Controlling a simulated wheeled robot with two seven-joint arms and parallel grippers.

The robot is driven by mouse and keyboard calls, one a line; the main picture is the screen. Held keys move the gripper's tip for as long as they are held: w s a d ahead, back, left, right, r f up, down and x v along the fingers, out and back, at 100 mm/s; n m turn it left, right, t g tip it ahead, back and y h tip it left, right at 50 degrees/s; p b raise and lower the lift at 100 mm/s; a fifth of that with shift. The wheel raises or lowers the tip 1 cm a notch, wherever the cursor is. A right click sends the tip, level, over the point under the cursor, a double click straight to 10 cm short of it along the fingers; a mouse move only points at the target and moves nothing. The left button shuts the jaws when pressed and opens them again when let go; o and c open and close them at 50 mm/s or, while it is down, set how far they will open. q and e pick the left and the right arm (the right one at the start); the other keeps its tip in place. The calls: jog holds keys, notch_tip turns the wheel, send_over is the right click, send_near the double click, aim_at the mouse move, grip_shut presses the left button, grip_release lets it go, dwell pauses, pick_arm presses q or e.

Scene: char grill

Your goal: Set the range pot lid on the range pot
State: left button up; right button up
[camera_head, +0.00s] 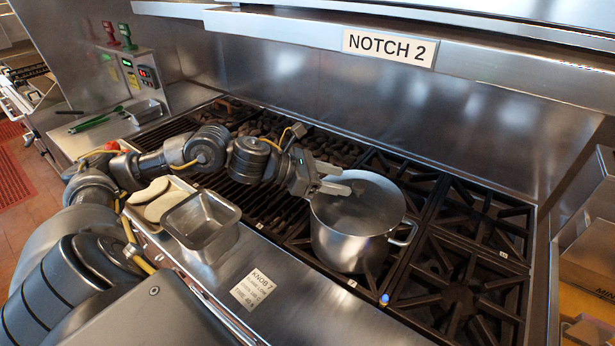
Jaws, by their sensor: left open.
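The range pot (345,252), a steel pot with a side handle at its right, stands upright on the range grates. A round grey surface (372,200) with a darker patch fills its top; I cannot tell whether this is the range pot lid or the pot's inside. No separate lid is clear elsewhere. My left gripper (343,180) is open and empty, with its fingers at the pot's upper left rim. I cannot tell whether the fingers touch the pot. My right gripper is not in view.
An empty square steel pan (201,222) stands left of the pot. Black grates (455,285) to the pot's right are clear. A steel back wall and an overhead ledge with a NOTCH 2 sign (389,47) bound the range.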

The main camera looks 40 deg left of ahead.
pick_arm(q)
jog(key=b+v, duration=0.2)
jog(key=v, duration=0.1)
jog(key=b+v, duration=0.1)
jog(key=v, duration=0.1)
jog(key=shift+f, duration=0.4)
jog(key=shift+r+b+v, duration=0.15)
jog(key=shift+b+v, duration=0.7)
jog(key=shift+b, duration=0.15)
jog(key=shift+r+b+v, duration=0.2)
jog(key=shift+b+v, duration=0.65)
jog(key=shift+b, duration=0.1)
jog(key=shift+d, duration=0.15)
